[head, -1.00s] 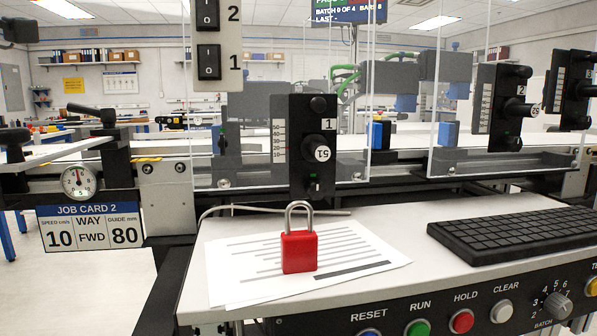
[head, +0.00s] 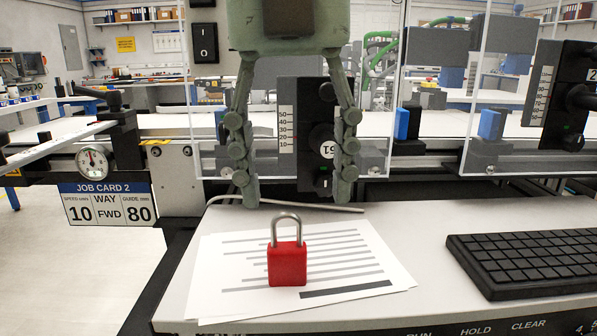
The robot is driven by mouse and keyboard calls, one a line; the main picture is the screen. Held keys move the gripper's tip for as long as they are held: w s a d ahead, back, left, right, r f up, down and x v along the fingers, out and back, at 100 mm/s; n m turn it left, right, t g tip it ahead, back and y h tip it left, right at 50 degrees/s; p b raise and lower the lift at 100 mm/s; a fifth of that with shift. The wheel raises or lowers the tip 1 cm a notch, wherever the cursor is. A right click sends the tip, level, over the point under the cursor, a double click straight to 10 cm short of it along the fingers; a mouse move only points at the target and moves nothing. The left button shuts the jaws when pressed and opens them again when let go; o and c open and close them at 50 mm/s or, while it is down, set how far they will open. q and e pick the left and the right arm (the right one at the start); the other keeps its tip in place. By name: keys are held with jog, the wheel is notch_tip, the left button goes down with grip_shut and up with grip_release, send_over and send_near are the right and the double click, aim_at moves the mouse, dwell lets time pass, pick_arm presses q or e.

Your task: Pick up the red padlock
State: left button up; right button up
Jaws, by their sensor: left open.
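The red padlock (head: 287,264) stands upright on printed white sheets on the console top, with its grey shackle pointing up. My left gripper (head: 297,201) hangs in from the top of the head view, fingers pointing down and spread apart. It is open and empty. In the picture its fingertips sit just above and to either side of the shackle; it does not touch the padlock. My right gripper is not in view.
A black keyboard (head: 530,262) lies on the console (head: 420,225) to the right. A black dial unit (head: 318,110) and clear guard panels stand behind. The job card (head: 107,204) and gauge are at left. A thin grey cable (head: 320,206) runs along the console's back edge.

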aim_at(287, 245)
pick_arm(q)
jog(key=f, duration=0.5)
jog(key=a+f, duration=0.1)
jog(key=f, duration=0.2)
jog(key=shift+s, duration=0.15)
jog(key=shift+d, duration=0.1)
jog(key=c, duration=1.3)
jog(key=shift+r, duration=0.1)
